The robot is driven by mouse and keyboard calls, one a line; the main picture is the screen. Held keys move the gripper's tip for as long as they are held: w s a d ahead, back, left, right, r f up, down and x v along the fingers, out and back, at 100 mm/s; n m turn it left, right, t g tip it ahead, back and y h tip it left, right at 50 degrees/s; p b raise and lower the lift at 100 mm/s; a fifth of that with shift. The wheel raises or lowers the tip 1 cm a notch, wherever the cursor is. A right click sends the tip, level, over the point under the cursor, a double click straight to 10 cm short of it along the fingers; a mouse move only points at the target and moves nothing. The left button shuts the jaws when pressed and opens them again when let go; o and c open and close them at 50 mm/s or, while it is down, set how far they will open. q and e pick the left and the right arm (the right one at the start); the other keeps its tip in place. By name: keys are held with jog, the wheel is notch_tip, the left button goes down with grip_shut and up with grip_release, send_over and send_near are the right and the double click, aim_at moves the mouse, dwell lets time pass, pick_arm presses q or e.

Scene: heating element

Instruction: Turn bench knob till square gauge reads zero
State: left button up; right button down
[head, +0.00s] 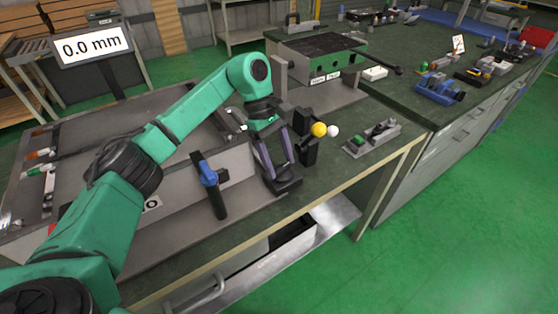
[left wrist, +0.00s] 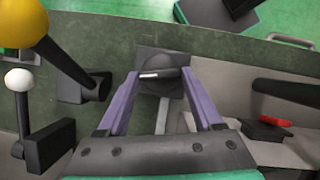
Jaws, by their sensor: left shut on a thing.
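The gauge display (head: 92,46) stands at the upper left of the head view and reads 0.0 mm. The black bench knob (head: 284,185) sits on the front part of the bench, below my left gripper (head: 278,172). In the left wrist view my left gripper (left wrist: 162,76) has its two purple fingers on either side of the dark round knob (left wrist: 160,83), shut on it. The knob's top carries a pale mark. The fingers partly hide the knob in the head view. My right gripper is in neither view.
A yellow ball-ended lever (head: 319,130) and a white ball-ended one (head: 333,131) stand close right of the gripper. A blue-topped handle (head: 208,174) is to its left. A small green-buttoned panel (head: 372,138) lies right. The green floor (head: 455,215) is clear.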

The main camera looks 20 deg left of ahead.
pick_arm(q)
jog(key=shift+w+r, duration=0.1)
jog(key=shift+r, duration=0.1)
jog(key=o, duration=1.4)
jog(key=shift+f, duration=0.1)
jog(key=shift+c, duration=0.2)
jog(key=p+v, duration=0.2)
jog(key=v, duration=1.2)
jog(key=shift+r, duration=0.3)
